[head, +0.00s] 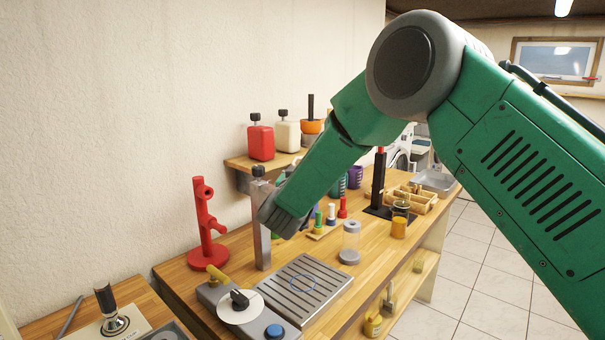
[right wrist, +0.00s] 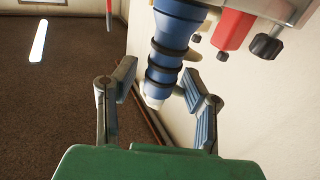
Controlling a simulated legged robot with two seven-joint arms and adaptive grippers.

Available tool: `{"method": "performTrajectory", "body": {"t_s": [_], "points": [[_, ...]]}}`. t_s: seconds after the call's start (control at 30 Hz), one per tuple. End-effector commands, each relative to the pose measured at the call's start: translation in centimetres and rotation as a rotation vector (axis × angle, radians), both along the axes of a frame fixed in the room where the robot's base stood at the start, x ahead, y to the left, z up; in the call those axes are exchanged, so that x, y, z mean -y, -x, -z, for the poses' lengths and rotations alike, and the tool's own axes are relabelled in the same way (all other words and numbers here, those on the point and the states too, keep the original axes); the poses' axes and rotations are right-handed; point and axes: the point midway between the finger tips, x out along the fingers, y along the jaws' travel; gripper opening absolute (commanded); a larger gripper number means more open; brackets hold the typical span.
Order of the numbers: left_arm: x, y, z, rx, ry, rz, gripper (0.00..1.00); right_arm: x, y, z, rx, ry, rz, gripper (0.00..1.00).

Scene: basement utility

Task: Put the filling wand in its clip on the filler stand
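In the right wrist view a blue ribbed cylinder with black rings (right wrist: 167,62) stands between the fingers of my right gripper (right wrist: 160,76). It may be the filling wand, but I cannot be sure. The fingers are spread, with a gap visible on each side of it. A red stand (head: 207,228) with short side arms is at the back left of the bench. A grey post (head: 262,230) rises beside a slatted drip tray (head: 304,286). I cannot tell which is the filler stand. My left gripper is not in view.
A wall shelf (head: 240,163) holds a red canister (head: 260,140) and a white canister (head: 286,132). A dial unit (head: 240,305) fronts the tray.

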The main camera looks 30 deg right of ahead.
Motion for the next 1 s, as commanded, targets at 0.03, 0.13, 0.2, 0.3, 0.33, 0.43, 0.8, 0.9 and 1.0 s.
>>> {"method": "performTrajectory", "body": {"t_s": [0.03, 0.13, 0.2, 0.3, 0.33, 0.43, 0.8, 0.9, 1.0], "points": [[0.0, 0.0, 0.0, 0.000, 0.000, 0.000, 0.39, 0.0, 0.0, 0.0, 0.000, 0.000, 0.000, 0.40], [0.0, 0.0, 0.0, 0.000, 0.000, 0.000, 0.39, 0.0, 0.1, 0.0, 0.000, 0.000, 0.000, 0.40], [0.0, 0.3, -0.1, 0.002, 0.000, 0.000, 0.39, -0.2, 0.2, 0.0, 0.000, 0.000, -0.001, 0.40], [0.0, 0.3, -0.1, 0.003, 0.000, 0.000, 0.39, -0.8, 0.9, 0.0, -0.001, 0.000, -0.002, 0.40], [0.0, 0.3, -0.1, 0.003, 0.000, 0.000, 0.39, -1.1, 1.3, 0.1, -0.002, 0.001, -0.003, 0.40], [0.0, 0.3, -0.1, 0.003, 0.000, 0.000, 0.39, -2.3, 2.8, 0.1, -0.001, 0.002, -0.004, 0.40], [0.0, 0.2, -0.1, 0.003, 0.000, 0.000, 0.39, -6.7, 8.2, 0.5, -0.002, 0.001, -0.003, 0.40], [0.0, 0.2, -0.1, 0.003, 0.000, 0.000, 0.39, -7.2, 8.8, 0.6, -0.003, 0.002, -0.001, 0.40], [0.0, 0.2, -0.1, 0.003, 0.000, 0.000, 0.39, -7.4, 9.1, 0.6, -0.002, 0.001, 0.000, 0.40]]}}
